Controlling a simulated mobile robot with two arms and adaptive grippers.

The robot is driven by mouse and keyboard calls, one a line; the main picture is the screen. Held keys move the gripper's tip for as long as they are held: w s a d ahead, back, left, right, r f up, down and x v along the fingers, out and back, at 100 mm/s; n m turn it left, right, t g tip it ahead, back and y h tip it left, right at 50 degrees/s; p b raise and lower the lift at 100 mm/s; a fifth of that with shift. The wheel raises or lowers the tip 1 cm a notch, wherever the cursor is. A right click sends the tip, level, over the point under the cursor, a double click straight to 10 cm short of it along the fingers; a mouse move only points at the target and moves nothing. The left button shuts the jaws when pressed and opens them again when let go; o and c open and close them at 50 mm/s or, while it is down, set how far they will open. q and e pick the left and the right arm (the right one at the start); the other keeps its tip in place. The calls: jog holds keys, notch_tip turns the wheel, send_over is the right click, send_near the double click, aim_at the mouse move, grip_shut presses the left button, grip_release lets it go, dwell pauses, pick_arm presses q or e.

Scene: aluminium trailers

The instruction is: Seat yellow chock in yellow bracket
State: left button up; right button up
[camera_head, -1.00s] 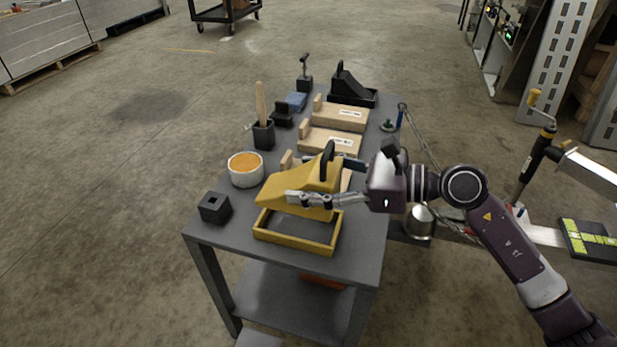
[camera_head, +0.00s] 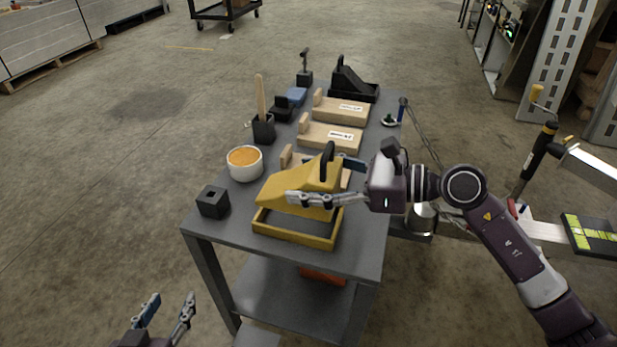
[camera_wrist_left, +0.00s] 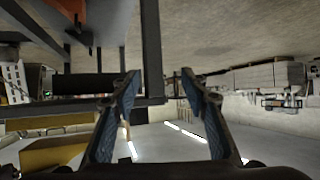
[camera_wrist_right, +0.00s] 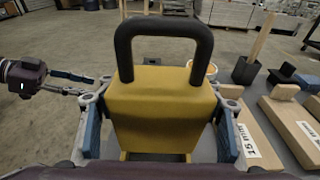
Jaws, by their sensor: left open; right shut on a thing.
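The yellow chock (camera_head: 300,183), a wedge with a black handle, is over the yellow bracket (camera_head: 290,240), an open rectangular frame at the near end of the grey table. The chock looks level and close above the bracket; I cannot tell whether it touches. My right gripper (camera_head: 318,197) is shut on the chock's sides, and the right wrist view (camera_wrist_right: 158,125) shows one finger on each side. My left gripper (camera_head: 168,312) is open and empty, low at the left of the table; its spread fingers also show in the left wrist view (camera_wrist_left: 160,100).
A black square block (camera_head: 213,202) and a white cup with orange contents (camera_head: 244,163) stand left of the chock. Wooden chocks (camera_head: 330,135), a black chock (camera_head: 353,85) and a black holder with a wooden handle (camera_head: 263,130) stand farther back on the table.

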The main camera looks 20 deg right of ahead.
jog(key=shift+f+b, duration=0.6)
jog(key=shift+f, duration=0.05)
jog(key=shift+f+b, duration=0.3)
jog(key=shift+f, duration=0.05)
jog(key=shift+f+b, duration=0.3)
jog(key=shift+f, duration=0.2)
pick_arm(q)
jog(key=w+d+r+t+h, duration=0.1)
jog(key=r+t, duration=0.2)
jog(key=r, duration=0.4)
jog(key=w+d+r+t+h, duration=0.1)
jog(key=w+r+t, duration=0.1)
jog(key=r+t, duration=0.2)
notch_tip(320, 180, up, 3)
jog(key=shift+w+d+r, duration=0.1)
jog(key=shift+w+d, duration=0.2)
jog(key=shift+d, duration=0.05)
jog(key=shift+r+t+h, duration=0.3)
jog(key=shift+r, duration=0.05)
jog(key=shift+r, duration=0.1)
